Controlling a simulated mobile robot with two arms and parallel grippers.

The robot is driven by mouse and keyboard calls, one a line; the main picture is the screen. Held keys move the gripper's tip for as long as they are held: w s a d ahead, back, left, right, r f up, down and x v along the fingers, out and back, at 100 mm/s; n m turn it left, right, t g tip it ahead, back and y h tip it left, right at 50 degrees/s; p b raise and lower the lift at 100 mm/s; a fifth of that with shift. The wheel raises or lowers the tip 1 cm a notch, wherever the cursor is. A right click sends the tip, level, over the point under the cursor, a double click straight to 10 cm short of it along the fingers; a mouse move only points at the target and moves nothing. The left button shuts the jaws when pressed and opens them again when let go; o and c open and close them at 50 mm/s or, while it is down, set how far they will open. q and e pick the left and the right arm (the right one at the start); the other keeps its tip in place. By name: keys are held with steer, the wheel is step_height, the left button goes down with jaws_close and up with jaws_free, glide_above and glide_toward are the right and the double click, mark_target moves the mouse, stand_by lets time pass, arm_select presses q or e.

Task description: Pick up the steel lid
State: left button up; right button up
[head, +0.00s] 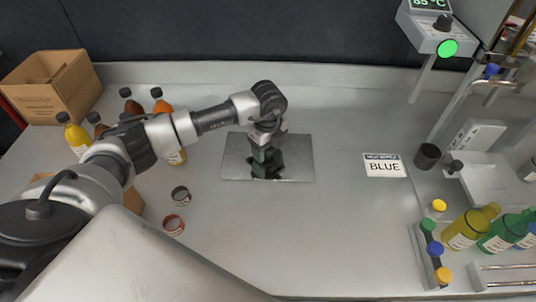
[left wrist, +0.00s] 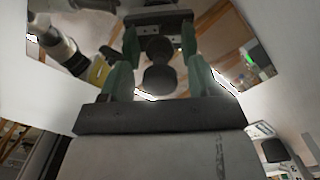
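The steel lid (head: 302,167) is a flat, mirror-like square plate lying on the pale worktop in the middle of the head view. My left gripper (head: 267,164) points down over its centre. In the left wrist view the lid (left wrist: 88,38) fills the upper part and reflects my gripper and the room. A dark round knob (left wrist: 158,80) shows between the green fingers of my left gripper (left wrist: 159,70), with gaps visible on both sides. The gripper is open around the knob. In the head view the fingers mostly hide the knob. My right gripper is not in view.
A cardboard box (head: 60,88) and several capped bottles (head: 75,134) stand at the left. Two small rings (head: 174,225) lie left of the lid. A sign reading BLUE (head: 384,165), a dark cup (head: 427,156) and more bottles (head: 470,228) are at the right. The worktop between is clear.

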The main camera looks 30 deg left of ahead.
arm_select(q)
steer(key=c, duration=0.9)
jaws_close()
steer(key=shift+r, duration=0.15)
